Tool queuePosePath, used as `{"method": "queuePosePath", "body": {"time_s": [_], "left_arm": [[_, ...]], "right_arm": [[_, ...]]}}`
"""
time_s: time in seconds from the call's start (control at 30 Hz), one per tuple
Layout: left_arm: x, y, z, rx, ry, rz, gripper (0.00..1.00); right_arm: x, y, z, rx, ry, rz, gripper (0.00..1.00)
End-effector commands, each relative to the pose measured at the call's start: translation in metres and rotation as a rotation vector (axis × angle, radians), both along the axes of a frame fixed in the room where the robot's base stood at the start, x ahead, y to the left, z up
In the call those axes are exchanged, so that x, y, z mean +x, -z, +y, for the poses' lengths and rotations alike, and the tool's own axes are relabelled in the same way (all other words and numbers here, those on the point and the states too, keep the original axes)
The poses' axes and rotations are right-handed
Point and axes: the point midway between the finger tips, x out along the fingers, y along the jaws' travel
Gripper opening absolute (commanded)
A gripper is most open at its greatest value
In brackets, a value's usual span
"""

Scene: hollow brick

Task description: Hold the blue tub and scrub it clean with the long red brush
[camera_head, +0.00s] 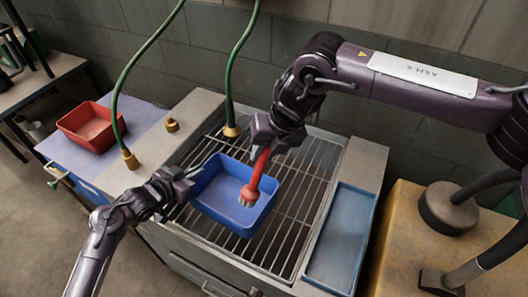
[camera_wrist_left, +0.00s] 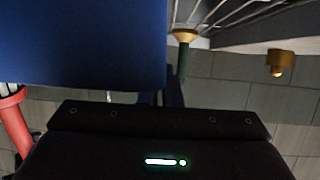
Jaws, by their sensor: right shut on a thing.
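The blue tub (camera_head: 212,199) sits on the wire rack, open side up. My left gripper (camera_head: 194,176) is at the tub's left rim. In the left wrist view the tub's blue wall (camera_wrist_left: 80,45) fills the upper left, close to the gripper; whether the jaws pinch the rim is hard to tell. My right gripper (camera_head: 266,138) is shut on the handle of the red brush (camera_head: 256,178). The brush points down into the tub, its bristle head (camera_head: 248,196) low inside near the right side. Whether the bristles touch the tub floor cannot be told.
The wire rack (camera_head: 306,190) lies over a grey sink stand. A shallow blue tray (camera_head: 341,235) is to its right. Green hoses (camera_head: 229,85) hang behind and left of the tub.

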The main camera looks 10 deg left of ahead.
Motion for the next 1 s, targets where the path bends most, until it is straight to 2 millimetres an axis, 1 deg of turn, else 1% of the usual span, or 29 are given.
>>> {"method": "queuePosePath", "body": {"time_s": [0.2,0.23,0.4,0.67,0.77,0.87,1.0], "left_arm": [[0.0,0.0,0.0,0.0,0.001,0.001,0.0],[0.0,0.0,0.0,0.0,0.001,0.001,0.08],[0.0,0.0,0.0,0.0,0.001,0.0,0.3],[-0.001,0.0,0.0,0.0,0.0,0.0,0.3],[-0.005,-0.002,0.003,0.001,-0.001,0.001,0.3],[-0.017,-0.006,0.008,0.003,0.0,0.002,0.3],[-0.042,-0.017,0.019,0.003,0.001,0.002,0.3]], "right_arm": [[0.0,0.0,0.0,0.001,0.0,-0.001,0.0],[0.0,0.0,0.0,0.001,0.0,-0.001,0.0],[0.0,0.0,0.0,0.001,0.0,-0.001,0.0],[0.0,0.0,0.0,0.001,0.0,-0.001,0.0],[0.0,0.0,0.0,0.001,0.0,-0.001,0.0],[0.0,0.0,0.0,0.001,0.0,-0.001,0.0],[0.0,0.0,0.0,0.001,0.0,-0.001,0.0]]}}
